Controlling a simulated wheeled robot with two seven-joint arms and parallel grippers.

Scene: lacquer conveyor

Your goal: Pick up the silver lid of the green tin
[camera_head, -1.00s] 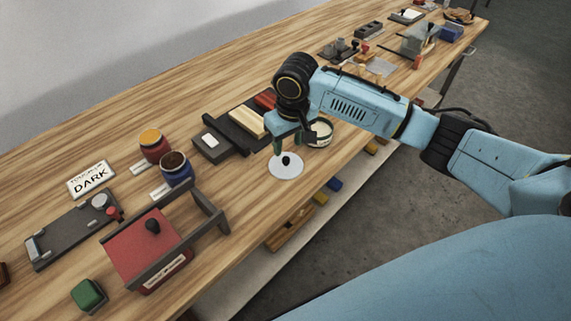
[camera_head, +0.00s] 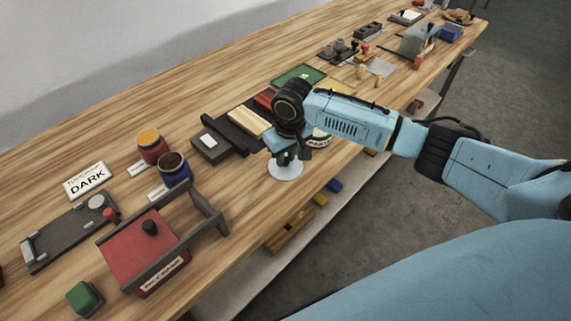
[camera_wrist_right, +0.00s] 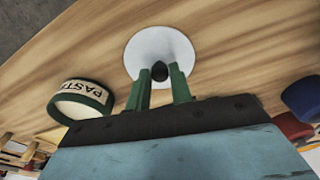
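The silver lid (camera_head: 286,172) is a pale round disc with a black knob. It lies on the bench near its front edge. In the right wrist view the lid (camera_wrist_right: 160,45) shows whole, with its knob (camera_wrist_right: 159,71) between the tips of my right gripper's green fingers. My right gripper (camera_head: 286,158) is low over the lid, and its fingers (camera_wrist_right: 160,82) look open, one on each side of the knob. The green tin (camera_wrist_right: 85,100), labelled PAST…, stands open beside the gripper; in the head view the tin (camera_head: 321,138) is partly behind my wrist. My left gripper is not in view.
A dark block (camera_head: 211,146) and several coloured bars lie left of my wrist. A red box (camera_head: 150,250) with a dark frame, and red (camera_head: 152,152) and blue (camera_head: 175,175) jars stand further left. The bench's front edge is just below the lid.

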